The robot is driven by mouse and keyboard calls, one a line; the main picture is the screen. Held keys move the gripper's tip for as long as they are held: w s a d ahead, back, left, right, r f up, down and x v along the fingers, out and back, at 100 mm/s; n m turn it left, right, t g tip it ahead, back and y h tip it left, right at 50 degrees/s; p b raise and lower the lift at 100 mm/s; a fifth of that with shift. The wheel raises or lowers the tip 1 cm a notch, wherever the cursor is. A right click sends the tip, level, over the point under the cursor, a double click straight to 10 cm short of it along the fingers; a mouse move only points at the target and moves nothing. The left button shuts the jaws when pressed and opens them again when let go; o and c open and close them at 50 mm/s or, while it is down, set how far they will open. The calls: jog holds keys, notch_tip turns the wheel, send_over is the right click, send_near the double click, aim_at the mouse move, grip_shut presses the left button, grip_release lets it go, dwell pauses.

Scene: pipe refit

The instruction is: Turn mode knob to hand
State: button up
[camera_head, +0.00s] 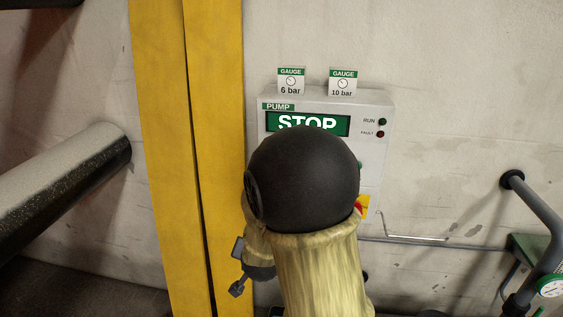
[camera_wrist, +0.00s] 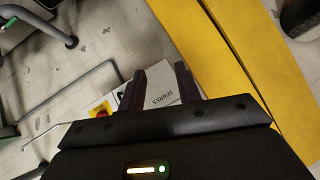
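The pump control box (camera_head: 375,105) is on the wall in the head view, with a green display reading STOP (camera_head: 307,123). My arm covers most of its lower front, and I cannot make out the mode knob in either view. In the wrist view, my gripper (camera_wrist: 161,84) has its two dark fingers apart, with nothing held between them. In the head view, dark parts of my gripper (camera_head: 238,268) show low on the left of my arm, in front of the yellow post.
A yellow post (camera_head: 170,150) stands left of the box. A red button on a yellow plate (camera_head: 364,207) is partly hidden by my arm; it also shows in the wrist view (camera_wrist: 99,110). Two gauge cards (camera_head: 342,82) sit above the box. Grey pipes (camera_head: 535,205) stand at right.

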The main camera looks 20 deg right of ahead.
jog(key=w+d+r+m+t+h+p, duration=0.3)
jog(key=w+d+r+m+t+h, duration=0.2)
jog(key=w+d+r+m+h, duration=0.1)
notch_tip(320, 180, up, 4)
jog(key=shift+w+d+f+m+t+h, duration=0.15)
jog(key=shift+d+m+t+h, duration=0.15)
jog(key=shift+d+m+h, duration=0.5)
jog(key=shift+a, duration=0.15)
jog(key=p+x, duration=0.7)
jog(key=x, duration=1)
jog(key=shift+d, duration=0.25)
jog(key=shift+w, duration=0.1)
grip_shut()
